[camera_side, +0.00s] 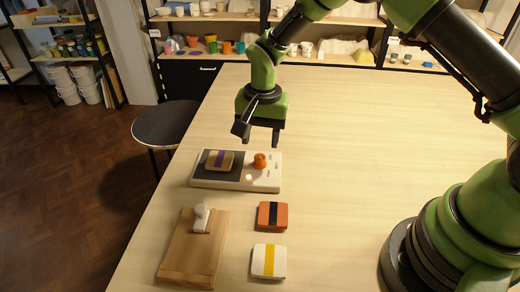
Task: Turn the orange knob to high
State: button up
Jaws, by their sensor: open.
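The orange knob (260,160) stands on the right part of a white control box (236,186) on the table. Small marks are printed beside the knob, too small to read, so its setting cannot be told. A small light (249,177) glows on the box below the knob.
In front of the box lie a wooden board (190,255) with a white-knobbed piece (201,217), an orange tile with a black stripe (272,215) and a cream tile with a yellow stripe (268,261). A round stool (165,124) stands left of the table (350,150). The table's middle is clear.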

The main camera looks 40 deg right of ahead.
jog(key=shift+r, duration=2.35)
notch_tip(320, 180, up, 9)
jog(key=n+t, duration=0.1)
jog(key=t, duration=0.1)
send_over(261, 157)
jog(key=s+d, duration=0.1)
jog(key=s, duration=0.3)
jog(key=s+d+r+n+t+y, duration=0.1)
jog(key=s+r, duration=0.3)
jog(key=s, duration=0.5)
jog(key=s+d+r+n+t, duration=0.1)
jog(key=s+r+n+t, duration=0.2)
jog(key=s, duration=0.7)
notch_tip(261, 157, up, 2)
jog(key=shift+s+d+r+n+t+y, duration=0.15)
jog(key=shift+s+d+n+t+y, duration=0.05)
jog(key=shift+d+n+t+y, duration=0.2)
